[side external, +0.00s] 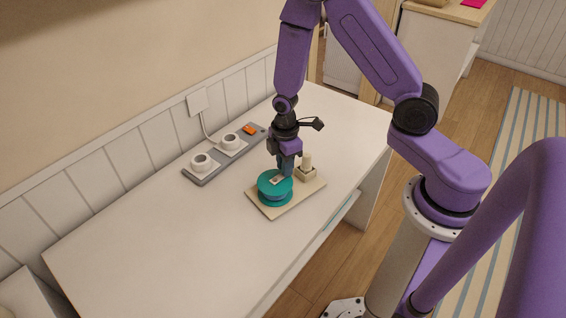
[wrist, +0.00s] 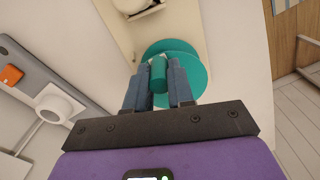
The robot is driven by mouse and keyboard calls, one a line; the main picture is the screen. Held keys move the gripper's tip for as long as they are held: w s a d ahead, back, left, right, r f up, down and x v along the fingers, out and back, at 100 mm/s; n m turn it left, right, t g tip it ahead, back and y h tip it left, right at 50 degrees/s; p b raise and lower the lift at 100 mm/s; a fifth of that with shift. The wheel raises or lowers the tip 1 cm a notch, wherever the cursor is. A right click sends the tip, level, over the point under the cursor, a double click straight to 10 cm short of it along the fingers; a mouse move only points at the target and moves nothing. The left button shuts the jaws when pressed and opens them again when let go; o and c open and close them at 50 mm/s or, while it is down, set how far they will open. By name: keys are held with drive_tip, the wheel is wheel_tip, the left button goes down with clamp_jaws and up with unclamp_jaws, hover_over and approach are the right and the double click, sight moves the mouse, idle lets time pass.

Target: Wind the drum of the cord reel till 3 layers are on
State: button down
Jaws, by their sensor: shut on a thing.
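The cord reel has a teal drum (side external: 275,188) on a beige base board (side external: 297,203) on the white table. A small pale patch lies on the drum's top. The wrist view shows the teal disc (wrist: 198,72) below my fingers and a teal upright handle (wrist: 158,75) between them. My gripper (side external: 286,174), also in the wrist view (wrist: 159,83), is shut on this handle, above the drum. The fingers partly hide the drum's top.
A beige block with a post (side external: 306,168) stands on the board beside the drum. A grey strip (side external: 208,178) with two white round fittings and an orange piece (side external: 249,130) lies near the wall. The table's near-left area (side external: 150,260) is clear.

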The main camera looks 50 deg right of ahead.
sight(283, 190)
drive_tip(key=m, duration=0.1)
drive_tip(key=s+m, duration=0.1)
drive_tip(key=m, duration=0.2)
drive_tip(key=shift+s+a+m, duration=0.25)
drive_tip(key=shift+s+m, duration=0.05)
drive_tip(key=m, duration=0.2)
drive_tip(key=s+a+m, duration=0.1)
drive_tip(key=m, duration=0.1)
drive_tip(key=shift+m, duration=0.3)
drive_tip(key=m, duration=0.1)
drive_tip(key=a+m, duration=0.1)
drive_tip(key=m, duration=0.3)
drive_tip(key=shift+s+a, duration=0.35)
drive_tip(key=shift+a+m, duration=0.35)
drive_tip(key=shift+m, duration=0.8)
drive_tip(key=shift+a+m, duration=0.35)
drive_tip(key=shift+m, duration=0.8)
drive_tip(key=c, duration=1)
unclamp_jaws()
drive_tip(key=shift+r, duration=0.1)
